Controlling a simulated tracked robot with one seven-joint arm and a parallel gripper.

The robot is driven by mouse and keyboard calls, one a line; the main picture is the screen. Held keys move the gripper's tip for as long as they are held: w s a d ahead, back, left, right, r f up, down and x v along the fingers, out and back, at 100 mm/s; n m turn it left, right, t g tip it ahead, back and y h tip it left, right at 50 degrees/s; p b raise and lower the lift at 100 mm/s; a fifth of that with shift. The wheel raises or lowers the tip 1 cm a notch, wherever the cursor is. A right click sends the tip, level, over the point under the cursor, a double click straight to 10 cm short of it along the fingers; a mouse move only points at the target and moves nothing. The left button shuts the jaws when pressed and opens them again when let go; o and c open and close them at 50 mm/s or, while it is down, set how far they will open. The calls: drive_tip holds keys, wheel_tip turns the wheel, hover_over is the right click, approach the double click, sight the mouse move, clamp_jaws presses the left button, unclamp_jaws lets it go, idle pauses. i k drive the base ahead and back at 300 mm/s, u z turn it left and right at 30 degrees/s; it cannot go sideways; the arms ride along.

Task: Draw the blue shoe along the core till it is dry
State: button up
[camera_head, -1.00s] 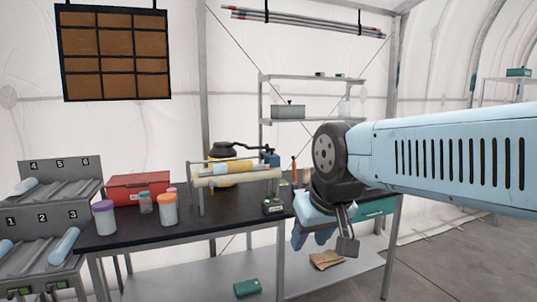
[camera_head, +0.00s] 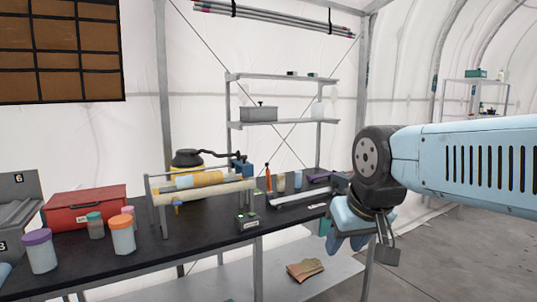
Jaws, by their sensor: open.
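A pale cream core (camera_head: 212,192) lies level across a grey metal stand (camera_head: 160,207) on the black table (camera_head: 120,262). Behind it is a second, yellowish cylinder with a light blue section (camera_head: 184,181); I cannot tell whether this blue section is the shoe. No wetness can be made out at this size. My gripper (camera_head: 350,238) is open, low at the right, in front of the table's right end. It is well apart from the core. Its fingers are partly hidden behind one another, and nothing can be seen held in it.
Orange-lidded (camera_head: 122,234) and purple-lidded (camera_head: 40,251) jars stand at left, near a red box (camera_head: 84,207). A small dark device (camera_head: 247,222) with green lights sits right of the stand. A long grey tray (camera_head: 298,197) lies at the table's right. Brown cloth (camera_head: 305,270) lies on the lower shelf.

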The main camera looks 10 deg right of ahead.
sight(240, 163)
drive_tip(key=z, duration=0.45)
drive_tip(key=i, duration=1.8)
drive_tip(key=u, duration=0.55)
